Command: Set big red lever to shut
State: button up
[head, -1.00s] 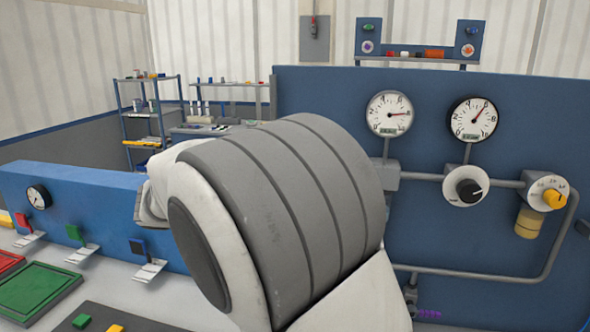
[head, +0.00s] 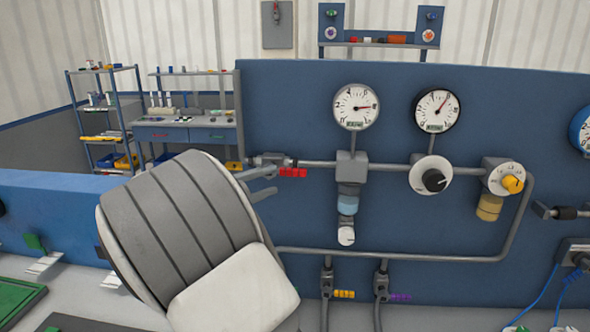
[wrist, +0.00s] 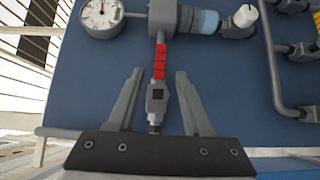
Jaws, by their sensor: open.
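The red lever (head: 293,172) is a short, segmented red handle at the valve (head: 268,160) on the left end of the upper pipe. It lies along the pipe, pointing right in the head view. In the wrist view the red lever (wrist: 160,62) runs up from the valve body (wrist: 157,95). My gripper (head: 276,180) is open, at the left end of the blue panel close to the valve. In the wrist view my gripper (wrist: 159,74) has one finger on each side of the valve and lever, with gaps visible. I cannot tell the depth between them.
The blue panel (head: 300,225) carries gauges (head: 356,107), a black knob (head: 434,180) and a yellow knob (head: 512,184). Smaller yellow (head: 344,294) and purple (head: 400,297) handles sit below. A lower pipe (head: 400,256) runs under the lever.

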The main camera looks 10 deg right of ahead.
aim_at(291, 173)
jog(key=p+x, duration=0.1)
jog(key=x, duration=0.7)
jog(key=shift+d, duration=0.15)
jog(key=shift+c, duration=0.2)
grip_shut()
dwell(1.0)
